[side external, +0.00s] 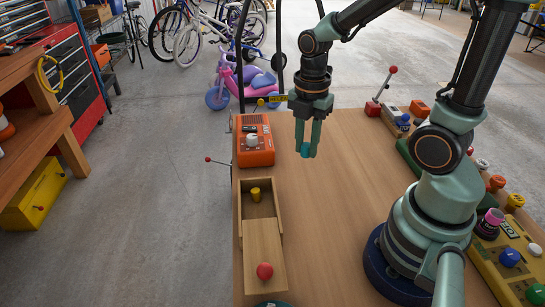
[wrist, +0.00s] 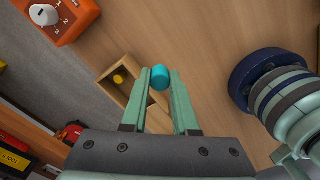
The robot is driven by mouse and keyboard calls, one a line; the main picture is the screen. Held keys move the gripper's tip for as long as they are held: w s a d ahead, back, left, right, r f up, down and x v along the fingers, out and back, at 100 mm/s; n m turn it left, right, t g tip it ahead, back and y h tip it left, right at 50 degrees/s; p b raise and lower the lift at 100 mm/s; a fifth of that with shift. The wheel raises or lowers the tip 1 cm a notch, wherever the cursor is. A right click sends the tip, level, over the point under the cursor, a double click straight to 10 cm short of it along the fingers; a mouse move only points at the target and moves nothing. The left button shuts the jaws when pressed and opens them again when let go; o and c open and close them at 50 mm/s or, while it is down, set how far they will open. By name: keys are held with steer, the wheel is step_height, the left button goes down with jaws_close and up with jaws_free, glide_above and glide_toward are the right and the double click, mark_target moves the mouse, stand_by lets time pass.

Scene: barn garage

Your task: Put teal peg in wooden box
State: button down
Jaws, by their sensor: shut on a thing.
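The teal peg (side external: 304,150) is held between the fingertips of my gripper (side external: 308,151), which is shut on it above the table. In the wrist view the peg (wrist: 160,77) shows between the two green fingers (wrist: 160,86). The wooden box (side external: 240,207) lies on the table's left side, lower and to the left of my gripper. Its lid (side external: 261,244) with a red knob is slid toward the near end, leaving the far part open. A yellow peg (side external: 255,194) stands inside that open part.
An orange device with a white dial (side external: 253,140) sits just beyond the box. A red-knobbed lever (side external: 381,90) and several coloured controls (side external: 508,257) line the table's right side. The table (side external: 330,220) between the box and my base is clear.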

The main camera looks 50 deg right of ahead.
step_height(320, 180, up, 6)
steer(key=shift+f, duration=0.1)
steer(key=shift+w+a+r, duration=0.15)
steer(key=shift+a+r, duration=0.1)
steer(key=shift+r, duration=0.1)
steer(key=w+a, duration=0.5)
steer(key=a, duration=0.5)
steer(key=m, duration=0.1)
glide_above(258, 211)
step_height(258, 211, down, 14)
steer(key=shift+s+f, duration=0.1)
steer(key=shift+s, duration=0.05)
steer(key=shift+f, duration=2.4)
steer(key=shift+f, duration=0.1)
steer(key=c, duration=0.7)
jaws_free()
